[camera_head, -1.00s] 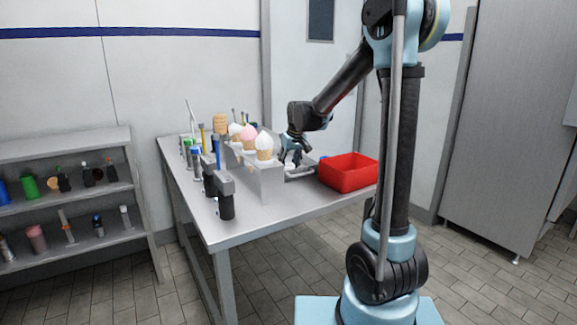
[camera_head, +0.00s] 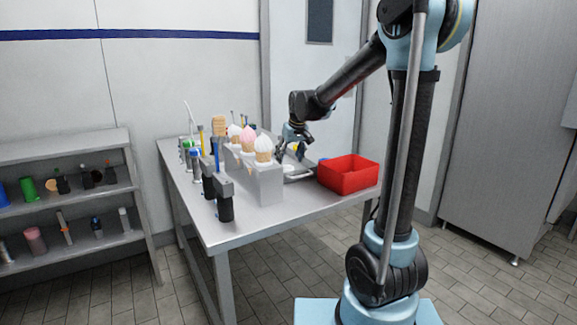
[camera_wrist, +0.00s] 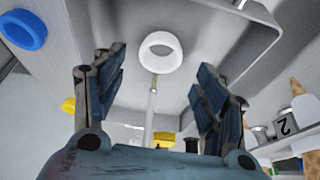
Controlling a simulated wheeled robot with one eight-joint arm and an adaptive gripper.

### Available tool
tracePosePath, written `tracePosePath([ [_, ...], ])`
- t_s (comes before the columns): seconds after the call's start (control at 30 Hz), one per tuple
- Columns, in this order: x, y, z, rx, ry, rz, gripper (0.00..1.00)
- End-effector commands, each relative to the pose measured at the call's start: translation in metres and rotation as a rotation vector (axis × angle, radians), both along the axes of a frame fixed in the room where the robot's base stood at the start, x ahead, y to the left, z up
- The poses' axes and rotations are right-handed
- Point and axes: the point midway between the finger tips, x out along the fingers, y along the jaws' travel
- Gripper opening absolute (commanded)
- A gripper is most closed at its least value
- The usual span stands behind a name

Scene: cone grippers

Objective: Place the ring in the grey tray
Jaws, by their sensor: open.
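A white ring (camera_wrist: 160,52) lies in the grey tray (camera_wrist: 262,50), ahead of and between my fingers in the wrist view. My gripper (camera_wrist: 160,75) is open, with its two dark fingers spread apart and nothing held between them. In the head view my gripper (camera_head: 293,152) is above the tray (camera_head: 302,176), behind the cone stand. A blue ring (camera_wrist: 22,29) lies outside the tray at the upper left of the wrist view.
The red bin (camera_head: 349,180) stands right of the tray. The cone stand (camera_head: 268,183) with several ice cream cones is on its left. Tools in dark holders (camera_head: 225,207) stand nearer the front. The table's front is clear.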

Motion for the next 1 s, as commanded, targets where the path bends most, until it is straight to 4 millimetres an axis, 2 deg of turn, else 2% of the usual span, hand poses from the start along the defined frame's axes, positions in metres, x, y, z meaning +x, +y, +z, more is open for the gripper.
tracePosePath([
  [0.2,-0.013,-0.007,0.036,0.000,0.000,0.000,0.66],
  [0.4,-0.021,-0.011,0.058,0.000,0.000,0.000,0.66],
  [0.6,-0.024,-0.013,0.066,0.000,0.000,0.000,0.66],
  [0.9,-0.024,-0.013,0.067,0.000,0.000,0.000,0.66],
  [1.0,-0.028,-0.019,0.067,-0.001,0.003,-0.010,0.66],
])
